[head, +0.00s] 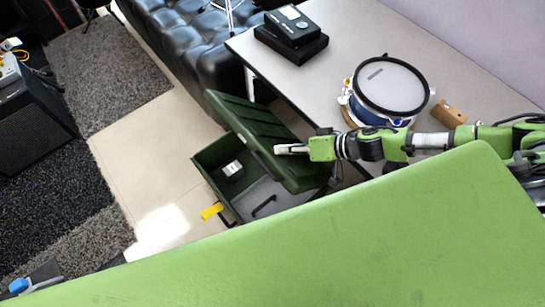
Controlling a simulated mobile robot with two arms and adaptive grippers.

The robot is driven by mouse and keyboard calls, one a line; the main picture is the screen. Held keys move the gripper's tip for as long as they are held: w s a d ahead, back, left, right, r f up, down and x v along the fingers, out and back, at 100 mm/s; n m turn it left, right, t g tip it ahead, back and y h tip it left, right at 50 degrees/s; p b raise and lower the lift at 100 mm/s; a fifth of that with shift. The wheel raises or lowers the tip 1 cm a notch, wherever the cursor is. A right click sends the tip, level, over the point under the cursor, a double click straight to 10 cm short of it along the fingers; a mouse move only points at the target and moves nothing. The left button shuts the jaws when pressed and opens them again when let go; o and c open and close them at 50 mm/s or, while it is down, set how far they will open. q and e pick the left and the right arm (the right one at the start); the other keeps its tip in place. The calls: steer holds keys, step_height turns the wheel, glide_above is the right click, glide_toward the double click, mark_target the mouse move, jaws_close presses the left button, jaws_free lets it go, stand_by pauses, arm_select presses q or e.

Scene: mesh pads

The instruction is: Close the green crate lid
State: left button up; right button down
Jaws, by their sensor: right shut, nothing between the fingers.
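The dark green crate (213,154) stands on the floor beside the table, with its inside partly visible. Its green lid (258,125) is raised and tilted, leaning over the right side of the crate. My right gripper (280,149) is shut and empty, its fingertips pointing left. It overlaps the lid in the picture; I cannot tell whether it touches it. A small black and white item (233,169) and a dark curved handle shape (264,205) show within the crate outline. My left gripper is not in view. My own green body hides the crate's near part.
The grey table (330,65) carries a blue drum (390,90), a black box (291,30) and a brown block (448,113). A black tufted couch (190,45) stands behind the crate. A yellow piece (212,211) sticks out at the crate's left. Tiled floor to the left is clear.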

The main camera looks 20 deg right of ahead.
mark_target(272, 169)
steer(key=a+f, duration=0.2)
steer(key=f, duration=0.1)
steer(key=shift+a+f, duration=0.1)
steer(key=shift+a, duration=0.3)
steer(key=shift+a+f+b, duration=0.3)
steer(key=shift+f, duration=0.15)
steer(key=shift+s, duration=0.1)
